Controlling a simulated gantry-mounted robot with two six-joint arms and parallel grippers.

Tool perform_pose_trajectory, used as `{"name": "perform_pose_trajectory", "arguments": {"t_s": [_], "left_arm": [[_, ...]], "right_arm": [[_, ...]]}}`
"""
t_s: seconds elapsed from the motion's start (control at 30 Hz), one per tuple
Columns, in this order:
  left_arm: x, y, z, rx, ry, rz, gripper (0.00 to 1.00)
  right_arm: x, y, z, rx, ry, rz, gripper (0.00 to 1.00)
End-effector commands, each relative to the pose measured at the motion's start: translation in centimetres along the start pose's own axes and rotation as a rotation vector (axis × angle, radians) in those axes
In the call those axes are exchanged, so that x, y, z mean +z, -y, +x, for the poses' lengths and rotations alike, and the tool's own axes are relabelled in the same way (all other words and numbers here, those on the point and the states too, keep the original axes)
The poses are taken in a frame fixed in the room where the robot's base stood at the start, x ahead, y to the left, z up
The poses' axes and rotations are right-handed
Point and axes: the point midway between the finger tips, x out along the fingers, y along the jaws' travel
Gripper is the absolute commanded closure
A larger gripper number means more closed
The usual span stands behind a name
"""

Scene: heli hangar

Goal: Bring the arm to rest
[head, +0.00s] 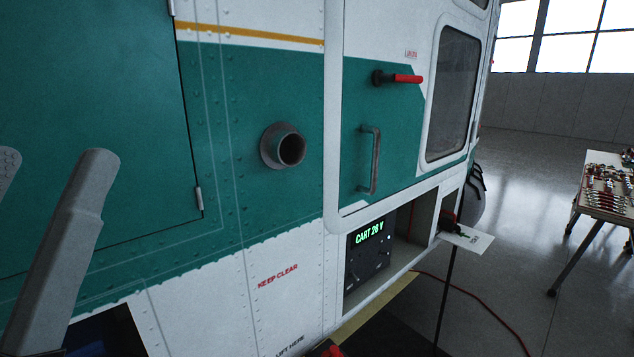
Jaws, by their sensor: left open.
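My left gripper (52,158) is at the left edge of the head view, its two grey fingers pointing up and spread apart. One finger is cut off by the picture edge. Nothing shows between the fingers. They stand in front of the green hatch panel (95,120) of the helicopter; I cannot tell how far from it. My right gripper is not in view.
The helicopter's side carries a round port (284,146), a grey grab handle (370,160) and a red-gripped lever (400,78). Below is a lit panel reading "CART 28 V" (369,250). A table with tools (606,215) stands at right. A red cable (475,308) crosses the floor.

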Motion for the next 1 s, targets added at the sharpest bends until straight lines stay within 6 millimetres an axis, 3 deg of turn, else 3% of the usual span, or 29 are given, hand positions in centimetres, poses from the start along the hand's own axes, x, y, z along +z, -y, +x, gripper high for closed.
{"name": "perform_pose_trajectory", "arguments": {"t_s": [0.03, 0.27, 0.7, 0.83, 1.0], "left_arm": [[-2.0, 0.2, 2.3, -0.009, 0.002, 0.019, 0.11], [-8.2, 0.4, 9.2, -0.012, 0.004, 0.015, 0.11], [-22.4, 0.5, 24.9, -0.014, 0.005, 0.015, 0.11], [-24.7, 0.5, 27.4, -0.014, 0.006, 0.015, 0.11], [-25.4, 0.5, 28.2, -0.014, 0.006, 0.015, 0.11]], "right_arm": [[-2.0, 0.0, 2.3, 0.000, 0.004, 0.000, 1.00], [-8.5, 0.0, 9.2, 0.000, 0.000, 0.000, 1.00], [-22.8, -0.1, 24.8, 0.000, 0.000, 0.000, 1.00], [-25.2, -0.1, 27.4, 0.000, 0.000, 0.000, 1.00], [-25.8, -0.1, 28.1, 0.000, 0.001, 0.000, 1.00]]}}
